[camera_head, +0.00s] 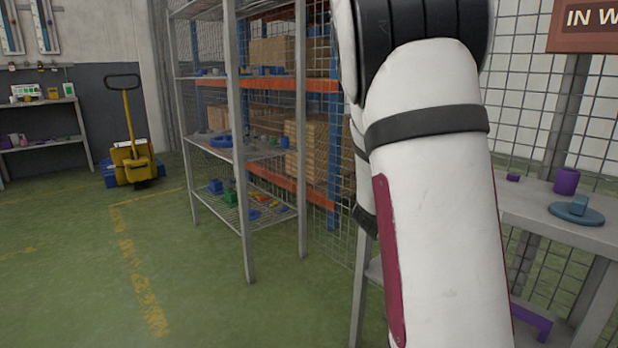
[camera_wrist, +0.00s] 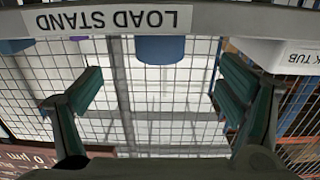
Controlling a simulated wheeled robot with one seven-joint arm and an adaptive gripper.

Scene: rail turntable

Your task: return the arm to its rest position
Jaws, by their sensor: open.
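My arm (camera_head: 440,190) rises large and white through the right half of the head view, with a dark joint at the top and a dark red panel on its side. Its end is not in the head view. My gripper (camera_wrist: 160,88) shows in the wrist view with its two green-padded fingers wide apart and nothing between them. Behind them is wire mesh. The wrist picture appears upside down, and a grey edge labelled LOAD STAND (camera_wrist: 108,20) crosses its top.
A grey stand (camera_head: 540,216) right of my arm bears a purple cup (camera_head: 566,181) and a teal disc-shaped part (camera_head: 577,212). A wire shelf (camera_head: 240,155) stands left of my arm. A yellow pallet truck (camera_head: 131,160) is farther back. Green floor (camera_head: 70,290) at left is clear.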

